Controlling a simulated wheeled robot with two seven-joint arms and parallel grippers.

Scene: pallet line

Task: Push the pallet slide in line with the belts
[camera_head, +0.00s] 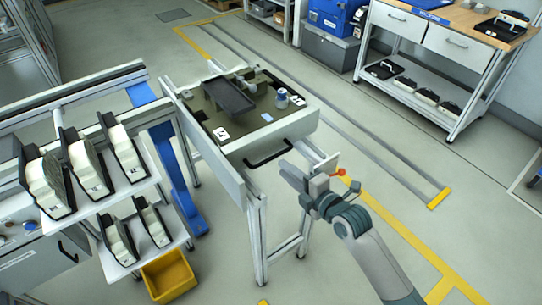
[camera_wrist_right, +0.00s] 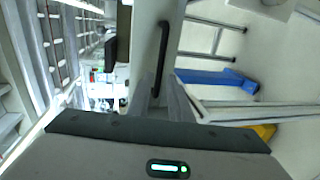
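The pallet slide (camera_head: 233,163) is a pale, legged frame with a light front panel and side rails. My right gripper (camera_head: 306,172) is just right of the handle, near the panel's front corner. In the wrist view its fingers (camera_wrist_right: 165,105) are close to the handle's lower end. Whether they touch it, and their gap, is unclear. My left gripper is out of view.
A dark-edged rail section (camera_head: 75,95) runs at the left, beside a rack of black-and-white bins (camera_head: 88,166) and a yellow bin (camera_head: 168,276). Floor tracks end at a yellow stop (camera_head: 439,198). A workbench (camera_head: 440,40) stands at the back right. The right floor is mostly clear.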

